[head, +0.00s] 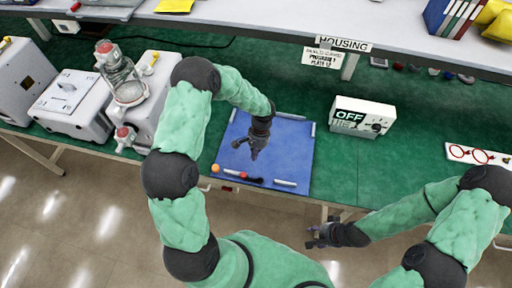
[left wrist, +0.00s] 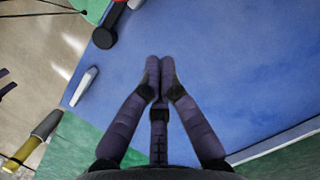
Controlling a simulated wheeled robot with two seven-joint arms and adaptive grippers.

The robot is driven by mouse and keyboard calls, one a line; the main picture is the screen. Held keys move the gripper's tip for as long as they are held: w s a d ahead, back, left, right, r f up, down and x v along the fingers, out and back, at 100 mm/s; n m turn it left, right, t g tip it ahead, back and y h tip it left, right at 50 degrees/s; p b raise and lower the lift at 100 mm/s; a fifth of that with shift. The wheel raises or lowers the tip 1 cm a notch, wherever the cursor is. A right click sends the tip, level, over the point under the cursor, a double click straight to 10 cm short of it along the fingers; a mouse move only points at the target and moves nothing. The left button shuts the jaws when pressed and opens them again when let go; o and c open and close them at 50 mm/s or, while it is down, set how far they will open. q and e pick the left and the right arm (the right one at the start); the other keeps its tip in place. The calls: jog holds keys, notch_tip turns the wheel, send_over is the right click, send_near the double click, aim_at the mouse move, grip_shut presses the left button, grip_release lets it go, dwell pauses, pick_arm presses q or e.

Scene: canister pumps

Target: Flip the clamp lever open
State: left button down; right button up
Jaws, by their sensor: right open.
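No clamp lever can be made out for certain in either view. My left gripper (head: 254,155) hangs over the blue mat (head: 290,150), well to the right of the canister. In the left wrist view its fingertips (left wrist: 160,65) are together with nothing visible between them. My right gripper (head: 316,238) is open and empty in front of the bench edge.
A black round-ended tool (left wrist: 104,38) and a white bar (left wrist: 84,86) lie at the mat's edge. An orange ball (head: 215,168) sits at its front corner. A white OFF box (head: 362,119) stands right of the mat. A shelf (head: 270,22) runs behind.

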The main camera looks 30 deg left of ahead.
aim_at(244, 177)
pick_arm(q)
jog(key=shift+x, duration=1)
jog(key=s, duration=0.3)
jog(key=shift+a, duration=0.25)
jog(key=shift+s, duration=0.5)
